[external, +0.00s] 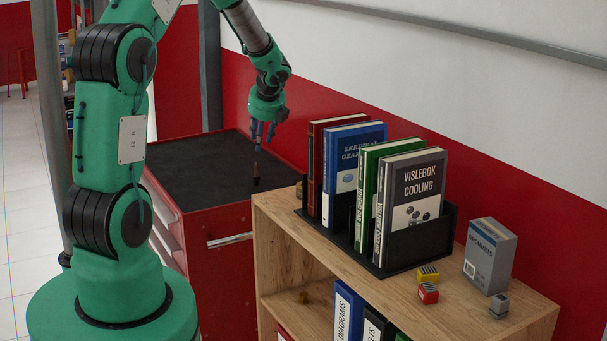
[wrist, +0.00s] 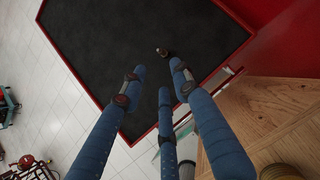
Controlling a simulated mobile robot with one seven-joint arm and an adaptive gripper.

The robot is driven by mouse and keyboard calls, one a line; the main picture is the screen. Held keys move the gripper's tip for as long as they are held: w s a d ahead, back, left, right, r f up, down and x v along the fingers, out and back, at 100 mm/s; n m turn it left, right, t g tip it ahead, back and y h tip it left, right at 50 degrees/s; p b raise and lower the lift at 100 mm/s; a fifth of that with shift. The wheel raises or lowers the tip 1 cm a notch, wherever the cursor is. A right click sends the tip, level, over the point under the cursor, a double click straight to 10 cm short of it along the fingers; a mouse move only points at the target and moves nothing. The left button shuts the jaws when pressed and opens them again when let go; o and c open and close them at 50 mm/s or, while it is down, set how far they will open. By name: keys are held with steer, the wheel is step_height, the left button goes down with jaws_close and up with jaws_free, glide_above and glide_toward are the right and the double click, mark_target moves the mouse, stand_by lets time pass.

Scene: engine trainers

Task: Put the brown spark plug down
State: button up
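My gripper (external: 263,132) hangs fingers down over the black top of the red cabinet (external: 190,165). In the wrist view its three blue fingers (wrist: 158,82) are spread apart with nothing between the tips. The brown spark plug (external: 256,170) shows as a small, narrow, upright dark-brown piece just below the fingers in the external view. In the wrist view the plug (wrist: 167,57) is small, with a pale tip, beyond the fingertips and apart from them. I cannot tell whether it touches the black top.
A wooden shelf (external: 285,220) stands right of the cabinet, with books in a black holder (external: 420,245). A grey box (external: 489,255) and small yellow (external: 428,274), red (external: 428,293) and grey (external: 499,305) pieces stand on it. The black top is otherwise clear.

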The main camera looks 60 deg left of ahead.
steer(key=shift+r, duration=0.1)
stand_by(0.5)
steer(key=s+d+r+n+t+h, duration=0.15)
steer(key=d+r+n, duration=0.35)
steer(key=d+r, duration=0.7)
steer(key=s+d+r+n+t, duration=0.1)
steer(key=s+d+r+n, duration=0.25)
steer(key=d+r, duration=0.8)
steer(key=s+d+n+h, duration=0.1)
steer(key=s+d+n, duration=0.2)
steer(key=s+d, duration=0.4)
steer(key=s+d+n+t+h, duration=0.1)
steer(key=s+d+n, duration=0.3)
steer(key=d, duration=0.9)
steer(key=s+d+n+t+h, duration=0.1)
steer(key=s+d+n, duration=0.3)
steer(key=s+d, duration=0.5)
steer(key=shift+s+d+r+h, duration=0.3)
steer(key=shift+d+r+h, duration=0.15)
steer(key=shift+d+h, duration=0.5)
step_height(320, 180, down, 8)
steer(key=b, duration=0.8)
